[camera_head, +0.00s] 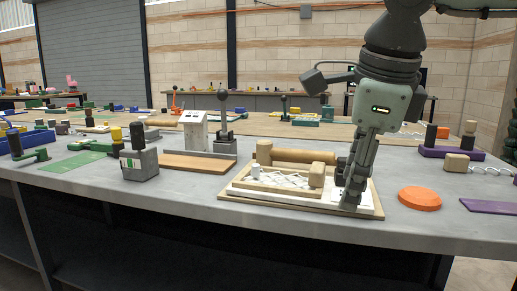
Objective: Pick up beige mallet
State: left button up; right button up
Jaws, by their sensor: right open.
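My right gripper (350,193) comes down from the top right, open, with its fingers low over the right end of a framed board (270,200). A beige block-like piece (316,175), which looks like the mallet's head, sits on the board just left of the fingers. They look close to it, but I cannot tell whether they touch. Any handle is not clear, and the fingers hide part of the board. A white wire mesh (285,180) lies on the board. My left gripper is not in view.
An orange disc (419,198) lies right of the board, with a purple strip (490,206) near the edge. A grey block with a black knob (139,162) and a brown plank (197,162) stand to the left. The front strip of the grey table is clear.

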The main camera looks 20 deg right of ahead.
aim_at(265, 151)
jog(key=i, duration=1.05)
